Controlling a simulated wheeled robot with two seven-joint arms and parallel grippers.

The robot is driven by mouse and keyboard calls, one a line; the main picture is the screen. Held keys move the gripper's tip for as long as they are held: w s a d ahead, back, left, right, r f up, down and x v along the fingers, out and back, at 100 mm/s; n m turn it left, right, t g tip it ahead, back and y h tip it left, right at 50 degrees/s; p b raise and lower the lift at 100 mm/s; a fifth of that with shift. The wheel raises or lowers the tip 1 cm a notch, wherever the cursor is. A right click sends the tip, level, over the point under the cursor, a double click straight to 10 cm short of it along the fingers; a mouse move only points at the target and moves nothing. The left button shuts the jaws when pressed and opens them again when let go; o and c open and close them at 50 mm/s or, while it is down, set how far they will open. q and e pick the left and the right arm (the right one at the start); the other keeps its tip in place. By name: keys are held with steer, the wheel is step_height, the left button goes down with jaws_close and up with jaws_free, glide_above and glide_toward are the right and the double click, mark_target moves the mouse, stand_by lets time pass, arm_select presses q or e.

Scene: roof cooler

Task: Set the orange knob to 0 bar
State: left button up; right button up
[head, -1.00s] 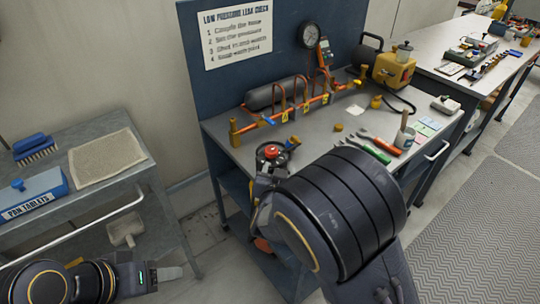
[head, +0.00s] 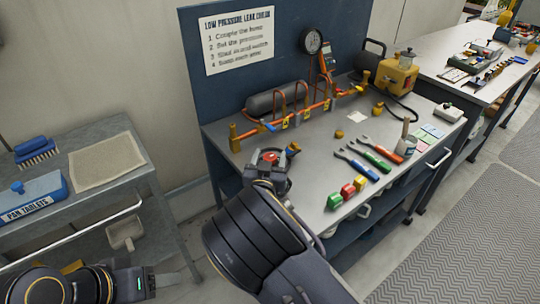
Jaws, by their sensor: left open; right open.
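A red-orange round knob (head: 269,157) on a dark body sits at the left front of the blue bench. It is the likeliest orange knob; its scale cannot be read. My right gripper (head: 271,164) is open at this knob, its dark fingers around or just above it; contact cannot be told. A round dark gauge (head: 312,40) stands at the back panel, its reading too small to tell. My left gripper (head: 172,281) is open and empty, low at the left beside the grey side table.
An orange pipe manifold (head: 297,112) runs along the bench back. Wrenches (head: 378,159) lie in the middle. Green, red and yellow blocks (head: 347,190) line the front edge. A yellow pump (head: 397,74) stands at back right. The grey side table (head: 125,180) is at left.

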steer(key=shift+w, duration=0.3)
